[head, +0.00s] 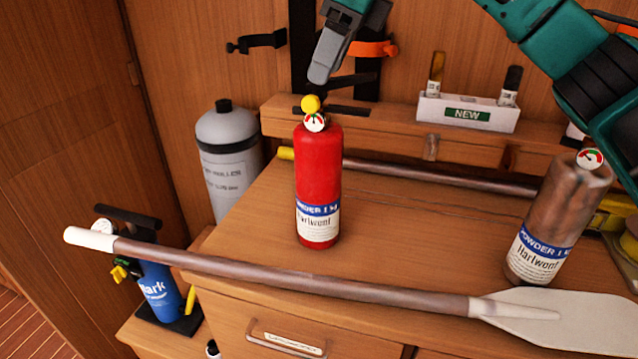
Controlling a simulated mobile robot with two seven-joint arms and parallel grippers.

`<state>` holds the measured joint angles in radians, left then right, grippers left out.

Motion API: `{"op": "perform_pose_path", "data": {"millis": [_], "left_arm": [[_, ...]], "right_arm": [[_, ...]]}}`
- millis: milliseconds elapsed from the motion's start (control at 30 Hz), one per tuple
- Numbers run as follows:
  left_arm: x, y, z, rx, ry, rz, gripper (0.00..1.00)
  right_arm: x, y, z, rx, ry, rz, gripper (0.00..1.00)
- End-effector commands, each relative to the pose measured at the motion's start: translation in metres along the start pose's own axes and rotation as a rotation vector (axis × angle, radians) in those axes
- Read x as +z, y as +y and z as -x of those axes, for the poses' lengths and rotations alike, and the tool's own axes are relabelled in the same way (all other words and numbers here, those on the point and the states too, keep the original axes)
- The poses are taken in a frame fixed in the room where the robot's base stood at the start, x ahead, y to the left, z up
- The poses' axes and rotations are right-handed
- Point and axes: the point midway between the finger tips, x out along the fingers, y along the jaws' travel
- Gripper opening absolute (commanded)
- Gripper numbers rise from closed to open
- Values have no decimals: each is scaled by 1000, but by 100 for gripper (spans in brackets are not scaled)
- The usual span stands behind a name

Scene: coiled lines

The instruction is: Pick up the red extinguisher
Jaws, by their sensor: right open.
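The red extinguisher (318,185) stands upright on the wooden counter, with a blue and white label, a small gauge, a yellow knob and a black handle on top. My right gripper (335,50) shows at the top of the head view, just above and slightly right of the extinguisher's top. Its grey finger points down and appears apart from the extinguisher. It is open and holds nothing; its upper part is cut off by the frame edge. My left gripper is not in view.
A paddle (300,282) lies across the counter's front, close before the red extinguisher. A brown, worn extinguisher (560,215) stands at right. A grey cylinder (228,165) and a blue extinguisher (158,285) are at left. A white "NEW" box (467,113) sits on the back ledge.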

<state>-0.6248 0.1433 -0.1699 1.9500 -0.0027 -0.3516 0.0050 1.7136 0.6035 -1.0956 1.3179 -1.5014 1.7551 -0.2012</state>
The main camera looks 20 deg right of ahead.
Motion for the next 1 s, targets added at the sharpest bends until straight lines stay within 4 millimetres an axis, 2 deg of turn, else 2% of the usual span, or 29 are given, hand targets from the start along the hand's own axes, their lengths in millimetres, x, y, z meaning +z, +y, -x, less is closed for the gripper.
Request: {"op": "perform_pose_path", "data": {"millis": [33, 133, 667, 1000], "left_arm": [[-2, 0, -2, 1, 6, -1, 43], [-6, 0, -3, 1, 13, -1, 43], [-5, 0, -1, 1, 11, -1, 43], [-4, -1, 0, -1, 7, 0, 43]], "right_arm": [[0, 0, -8, 1, 1, 0, 53], [0, 0, -15, 0, -1, 0, 53], [-1, 0, -17, 0, -1, 0, 53], [-1, 0, -17, 0, -1, -1, 21]]}}
